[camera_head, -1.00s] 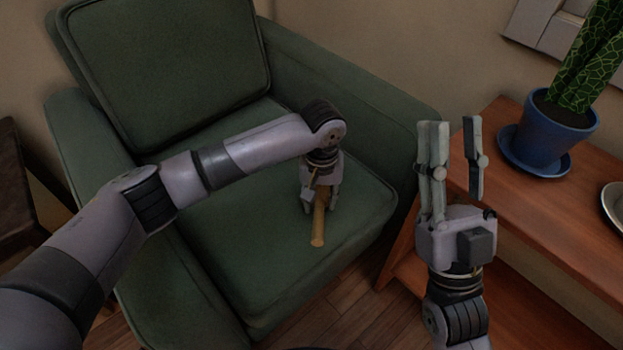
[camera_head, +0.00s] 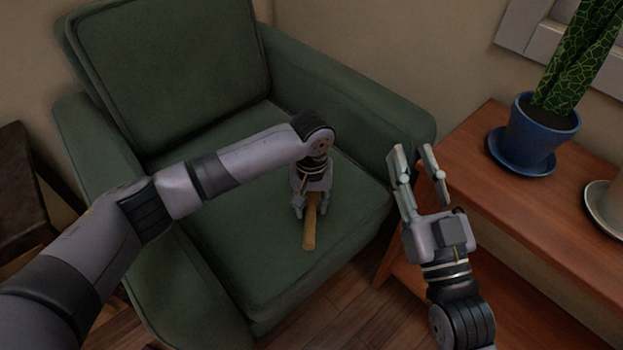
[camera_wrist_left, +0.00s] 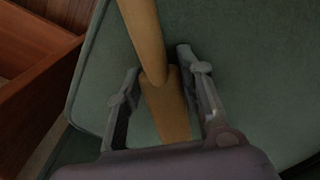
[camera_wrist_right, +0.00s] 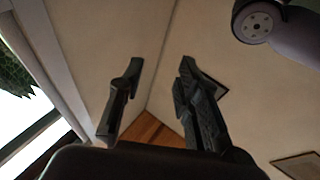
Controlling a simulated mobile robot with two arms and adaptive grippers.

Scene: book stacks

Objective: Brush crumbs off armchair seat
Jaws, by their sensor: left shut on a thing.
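The green armchair (camera_head: 166,72) fills the middle of the head view, and its seat (camera_head: 243,216) lies under my left arm. My left gripper (camera_head: 310,208) points down at the front right of the seat. It is shut on a wooden brush handle (camera_head: 309,236), which also shows between the fingers in the left wrist view (camera_wrist_left: 144,38). The far end of the brush is hidden, and I cannot make out crumbs. My right gripper (camera_head: 412,150) is open and empty, raised beside the chair's right arm.
A wooden side table (camera_head: 478,195) stands close to the chair's right. It bears a blue plant pot (camera_head: 540,132) on a saucer and a pale round dish (camera_head: 604,208). A dark piece of furniture (camera_head: 20,190) stands at left. Wooden floor (camera_head: 345,305) shows in front.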

